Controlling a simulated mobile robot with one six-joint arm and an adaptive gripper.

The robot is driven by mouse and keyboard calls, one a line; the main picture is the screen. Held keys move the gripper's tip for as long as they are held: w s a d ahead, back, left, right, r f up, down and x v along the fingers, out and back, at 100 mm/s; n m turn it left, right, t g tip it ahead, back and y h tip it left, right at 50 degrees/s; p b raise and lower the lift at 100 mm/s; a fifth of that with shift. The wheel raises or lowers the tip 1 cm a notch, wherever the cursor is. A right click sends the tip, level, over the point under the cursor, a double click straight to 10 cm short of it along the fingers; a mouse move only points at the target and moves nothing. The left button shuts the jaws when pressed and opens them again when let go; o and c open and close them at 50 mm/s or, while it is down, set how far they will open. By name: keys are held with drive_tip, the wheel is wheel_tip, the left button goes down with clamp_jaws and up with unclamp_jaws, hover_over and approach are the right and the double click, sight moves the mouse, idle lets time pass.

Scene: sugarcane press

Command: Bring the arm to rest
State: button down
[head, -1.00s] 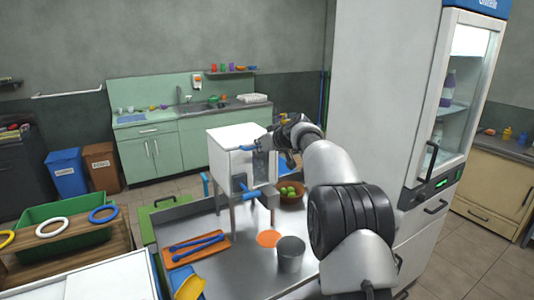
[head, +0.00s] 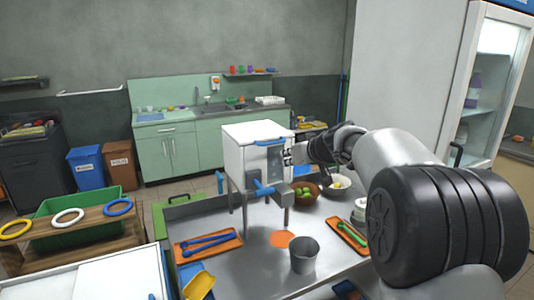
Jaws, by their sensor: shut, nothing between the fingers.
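My gripper (head: 288,156) is at the right side of the white press box (head: 246,153), in front of its dark panel. Its fingers look shut with nothing between them, though they are small in the view. I cannot tell whether they touch the box. My arm reaches in from the right and hides part of the table's right side. The press has a blue handle on top and a blue spout (head: 263,188) at its front, and stands on legs on the steel table (head: 220,262).
A grey metal cup (head: 303,256) stands by an orange disc (head: 281,239). An orange tray (head: 208,243) with blue tongs lies at left, and another orange tray (head: 346,231) with green tongs at right. Bowls (head: 306,194) stand behind. A fridge (head: 490,95) stands at right.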

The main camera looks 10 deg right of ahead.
drive_tip(key=s+a+g, duration=0.2)
drive_tip(key=s+a, duration=0.1)
drive_tip(key=s, duration=1)
drive_tip(key=s+a+g, duration=0.2)
drive_tip(key=s+a, duration=0.2)
drive_tip(key=s, duration=0.8)
drive_tip(key=s+d+f+m+g+h, duration=0.1)
drive_tip(key=s+f, duration=0.4)
drive_tip(key=s, duration=0.7)
drive_tip(key=s+d+f+m+g+h, duration=0.2)
drive_tip(key=s+f, duration=0.4)
drive_tip(key=s, duration=0.7)
drive_tip(key=shift+d+m+h, duration=0.3)
drive_tip(key=shift+d+h, duration=0.2)
drive_tip(key=shift+d, duration=0.05)
